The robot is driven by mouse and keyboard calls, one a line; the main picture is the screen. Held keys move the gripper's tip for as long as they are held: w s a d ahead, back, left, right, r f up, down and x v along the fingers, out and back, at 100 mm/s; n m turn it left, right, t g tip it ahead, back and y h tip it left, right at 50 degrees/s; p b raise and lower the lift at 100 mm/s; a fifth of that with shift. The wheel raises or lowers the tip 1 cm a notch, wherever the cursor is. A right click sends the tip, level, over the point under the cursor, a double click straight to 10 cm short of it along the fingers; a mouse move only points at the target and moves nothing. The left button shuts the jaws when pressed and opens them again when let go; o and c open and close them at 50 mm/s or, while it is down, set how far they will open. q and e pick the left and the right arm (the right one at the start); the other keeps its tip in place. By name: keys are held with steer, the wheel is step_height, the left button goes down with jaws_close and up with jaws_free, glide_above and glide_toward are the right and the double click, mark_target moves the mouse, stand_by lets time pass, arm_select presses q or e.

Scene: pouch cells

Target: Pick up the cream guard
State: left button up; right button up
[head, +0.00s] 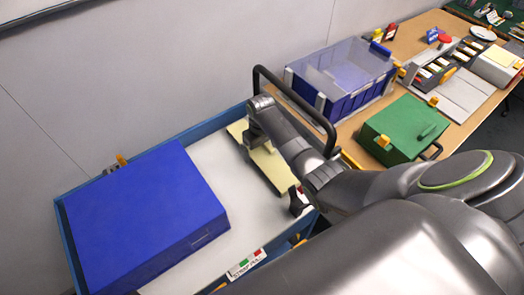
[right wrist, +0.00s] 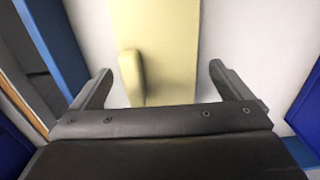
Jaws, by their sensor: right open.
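The cream guard (head: 272,168) is a long pale-yellow plate lying on the white floor of a blue-walled tray. My right gripper (head: 252,138) is over its far end in the head view and hides part of it. In the right wrist view the guard (right wrist: 172,35) runs up the middle, with a raised cream grip (right wrist: 132,78) on its face. The right gripper (right wrist: 160,72) is open there, its two fingers spread on either side of the guard's width, with the raised grip between them, left of centre. Whether the fingers touch anything is unclear. My left gripper is not in view.
A large blue box (head: 140,210) fills the tray's left part. A black bar handle (head: 290,92) arches close by my right wrist. A clear-topped blue bin (head: 345,75) and a green case (head: 405,128) stand on the wooden table. A small labelled strip (head: 246,264) lies at the tray's near edge.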

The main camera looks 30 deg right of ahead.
steer(key=c, duration=1.1)
